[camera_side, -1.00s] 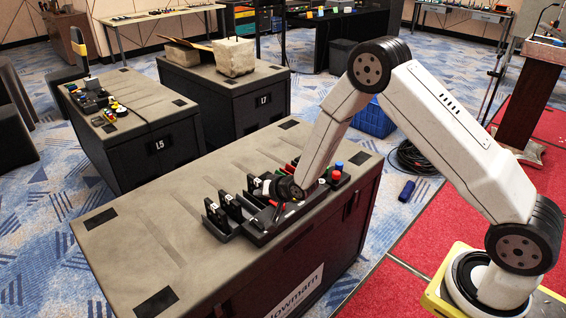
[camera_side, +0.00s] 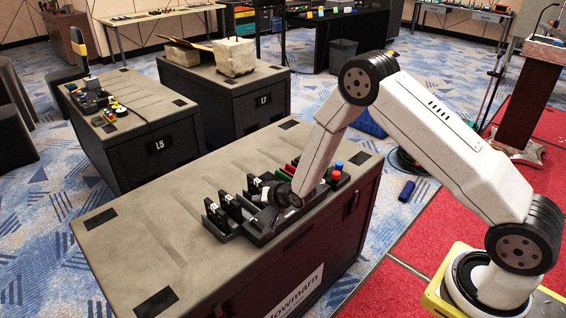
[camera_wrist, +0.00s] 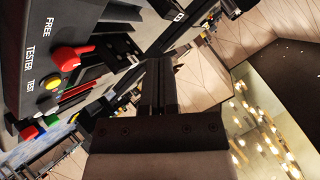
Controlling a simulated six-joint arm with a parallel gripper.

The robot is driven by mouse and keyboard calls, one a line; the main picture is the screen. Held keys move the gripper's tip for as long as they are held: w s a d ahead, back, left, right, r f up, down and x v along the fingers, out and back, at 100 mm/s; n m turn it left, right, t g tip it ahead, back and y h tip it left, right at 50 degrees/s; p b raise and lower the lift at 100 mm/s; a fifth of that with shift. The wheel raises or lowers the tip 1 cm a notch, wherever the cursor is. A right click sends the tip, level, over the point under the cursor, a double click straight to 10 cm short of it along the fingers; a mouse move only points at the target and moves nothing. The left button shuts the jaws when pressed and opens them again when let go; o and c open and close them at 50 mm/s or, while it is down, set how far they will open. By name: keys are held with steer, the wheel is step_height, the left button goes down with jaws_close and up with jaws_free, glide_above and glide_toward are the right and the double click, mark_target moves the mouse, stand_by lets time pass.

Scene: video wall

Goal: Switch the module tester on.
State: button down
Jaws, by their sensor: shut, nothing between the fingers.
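The module tester is a dark unit on the near cabinet. In the wrist view its grey panel (camera_wrist: 28,80) fills the left side, with the labels FREE, TESTER and TEST. A red switch lever (camera_wrist: 74,55) stands on it and points right in the picture, with a yellow button (camera_wrist: 53,84) beside it. My gripper (camera_wrist: 160,70) is shut and empty, to the right of the red lever and apart from it. My wrist hides the red lever there.
Upright black modules (camera_side: 216,214) stand at the left end of the row. A blue-topped button (camera_side: 339,166) and a red one stand at its right end. The near cabinet top (camera_side: 150,225) is clear at the left. Cabinets L5 (camera_side: 160,145) and L7 (camera_side: 262,100) stand behind.

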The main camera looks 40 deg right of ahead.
mark_target(258, 222)
steer(key=shift+w+f, duration=0.2)
steer(key=shift+f, duration=0.9)
steer(key=shift+w+f, duration=0.15)
steer(key=shift+f, duration=0.95)
steer(key=shift+w+f, duration=0.2)
steer(key=shift+f, duration=0.9)
steer(key=shift+w+f, duration=0.1)
steer(key=shift+f, duration=0.65)
stand_by(0.5)
steer(key=shift+r, duration=0.15)
steer(key=shift+r, duration=0.65)
steer(key=shift+r, duration=0.1)
stand_by(0.4)
steer(key=shift+s+r, duration=0.25)
steer(key=shift+r, duration=0.95)
steer(key=shift+s+r, duration=0.25)
steer(key=shift+r, duration=0.9)
steer(key=shift+r, duration=0.15)
